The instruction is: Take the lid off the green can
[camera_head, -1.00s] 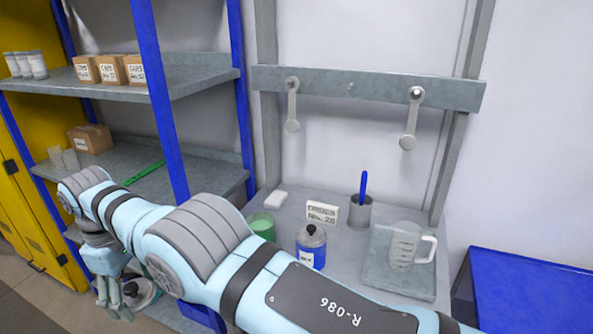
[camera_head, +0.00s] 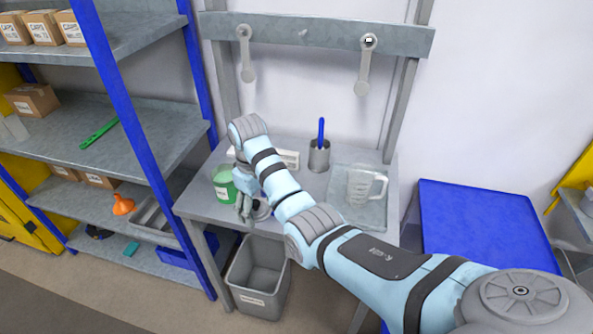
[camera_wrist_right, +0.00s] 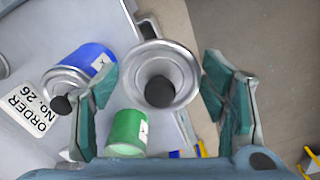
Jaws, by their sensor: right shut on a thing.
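The green can (camera_head: 222,184) stands upright on the grey table, left of my right gripper (camera_head: 246,208). Its top is uncovered, and it also shows in the right wrist view (camera_wrist_right: 127,130). My right gripper is shut on a round grey metal lid (camera_wrist_right: 183,70) with a black knob, its fingers on opposite sides of the rim. The lid (camera_head: 263,211) is apart from the can, near the table's front edge in the head view. A blue can (camera_wrist_right: 88,65) with its own black-knobbed lid stands beside the green can. My left gripper is not in view.
A white order sign (camera_wrist_right: 30,112) stands behind the cans. A grey bin (camera_head: 258,275) stands below the table's front edge. Shelves (camera_head: 170,130) are at left.

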